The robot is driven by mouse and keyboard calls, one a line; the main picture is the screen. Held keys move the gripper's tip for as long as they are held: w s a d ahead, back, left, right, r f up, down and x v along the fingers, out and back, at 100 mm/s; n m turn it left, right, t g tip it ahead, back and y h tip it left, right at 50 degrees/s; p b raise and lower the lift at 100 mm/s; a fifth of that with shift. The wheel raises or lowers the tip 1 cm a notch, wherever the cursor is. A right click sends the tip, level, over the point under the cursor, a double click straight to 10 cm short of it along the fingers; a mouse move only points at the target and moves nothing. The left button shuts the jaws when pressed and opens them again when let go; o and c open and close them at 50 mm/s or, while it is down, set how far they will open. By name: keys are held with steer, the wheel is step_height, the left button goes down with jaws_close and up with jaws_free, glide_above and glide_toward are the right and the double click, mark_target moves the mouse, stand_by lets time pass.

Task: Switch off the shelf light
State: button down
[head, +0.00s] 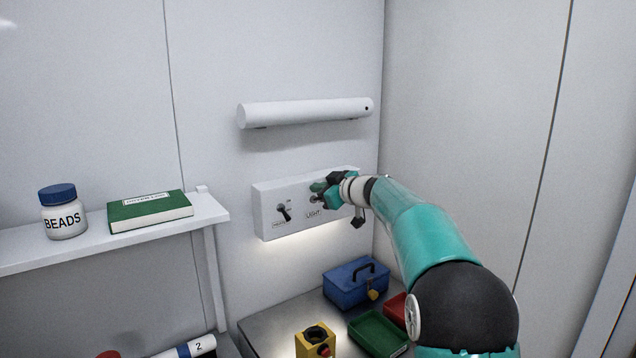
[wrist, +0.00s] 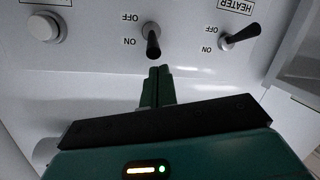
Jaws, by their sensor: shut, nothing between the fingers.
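The white switch panel (head: 268,217) is on the back wall. Its middle switch (wrist: 152,40) has a black lever pointing to the ON side in the wrist view, where the lettering is upside down. A LIGHT label (head: 313,212) shows below my gripper in the head view. My gripper (head: 318,187) is shut and empty in front of the panel. In the wrist view its fingertips (wrist: 159,70) are just below the middle lever's tip; I cannot tell whether they touch. The wall under the panel is brightly lit.
The HEATER switch (wrist: 240,35) and a round knob (wrist: 45,27) flank the middle switch. A white tube (head: 305,112) is mounted above the panel. A blue box (head: 352,284), green tray (head: 378,333) and yellow block (head: 314,343) stand below. A shelf (head: 110,238) is left.

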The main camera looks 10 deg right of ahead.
steer(key=shift+s+d+f, duration=0.15)
steer(key=shift+d+f, duration=0.1)
steer(key=shift+f, duration=0.35)
steer(key=shift+s+d+f, duration=0.15)
steer(key=shift+f, duration=0.1)
steer(key=shift+s+d+f, duration=0.1)
steer(key=shift+s+f, duration=0.1)
steer(key=shift+f, duration=0.25)
steer(key=shift+s+f, duration=0.15)
steer(key=shift+f, duration=0.3)
steer(key=s+d+f, duration=0.2)
steer(key=s+d, duration=0.1)
steer(key=s, duration=0.5)
steer(key=shift+s+d+f, duration=0.2)
steer(key=shift+d+f, duration=0.1)
steer(key=shift+f, duration=0.05)
